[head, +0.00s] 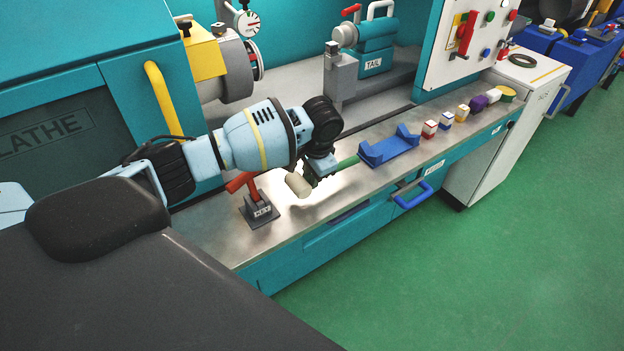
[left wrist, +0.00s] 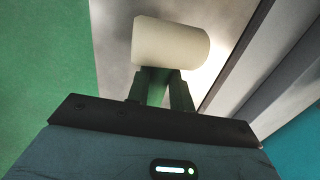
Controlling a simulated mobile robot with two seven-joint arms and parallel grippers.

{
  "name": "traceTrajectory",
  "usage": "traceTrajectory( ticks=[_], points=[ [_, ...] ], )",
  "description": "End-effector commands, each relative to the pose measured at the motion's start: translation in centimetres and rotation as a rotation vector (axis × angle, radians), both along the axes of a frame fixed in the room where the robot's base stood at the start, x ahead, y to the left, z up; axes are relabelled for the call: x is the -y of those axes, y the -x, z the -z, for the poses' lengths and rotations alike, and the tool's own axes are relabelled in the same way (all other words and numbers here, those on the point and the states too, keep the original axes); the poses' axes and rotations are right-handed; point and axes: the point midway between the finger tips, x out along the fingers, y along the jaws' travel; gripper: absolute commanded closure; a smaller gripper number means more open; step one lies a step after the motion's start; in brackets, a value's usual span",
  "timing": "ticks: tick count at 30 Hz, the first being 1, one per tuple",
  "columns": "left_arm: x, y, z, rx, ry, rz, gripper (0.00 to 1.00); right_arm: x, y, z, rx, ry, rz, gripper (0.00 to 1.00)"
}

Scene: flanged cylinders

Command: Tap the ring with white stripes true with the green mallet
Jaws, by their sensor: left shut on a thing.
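The green mallet has a cream, barrel-shaped head (head: 298,185) and a green handle (head: 347,162). My left gripper (head: 318,172) is shut on the handle close to the head and holds the mallet over the front of the metal bench. In the left wrist view the cream head (left wrist: 171,42) sits just beyond my two fingers (left wrist: 160,88), with the green handle between them. A ring (head: 257,60) with dark, light and red marks shows at the face of the lathe chuck; I cannot make out its stripes clearly. My right gripper is not in view.
A red key stands in a grey holder (head: 262,211) left of the mallet. An empty blue cradle (head: 390,148) lies right of it, then several small coloured blocks (head: 462,113). A dial gauge (head: 248,23) hangs by the chuck (head: 228,80); the tailstock (head: 372,50) stands behind.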

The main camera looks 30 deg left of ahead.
Motion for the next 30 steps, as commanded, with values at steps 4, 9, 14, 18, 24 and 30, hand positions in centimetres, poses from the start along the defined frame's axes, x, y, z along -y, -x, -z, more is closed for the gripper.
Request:
traceTrajectory(
  ticks=[4,9,14,18,24,30],
  points=[
    [-0.3,-0.6,-0.1,0.003,0.0,0.0,1.0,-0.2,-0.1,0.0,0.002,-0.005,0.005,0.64],
    [-1.0,-1.4,1.3,0.0,0.0,0.0,1.0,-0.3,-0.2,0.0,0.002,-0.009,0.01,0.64],
    [-1.0,-1.5,2.8,0.004,0.001,0.0,1.0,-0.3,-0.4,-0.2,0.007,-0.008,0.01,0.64],
    [-1.0,-1.5,3.0,0.005,0.001,0.001,1.0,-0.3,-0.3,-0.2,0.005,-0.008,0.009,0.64],
    [-1.0,-1.4,3.2,0.004,0.001,0.001,1.0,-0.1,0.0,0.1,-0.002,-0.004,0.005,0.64],
    [-1.0,-1.4,3.5,0.003,0.0,0.001,0.68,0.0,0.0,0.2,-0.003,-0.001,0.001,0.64]
  ],
)
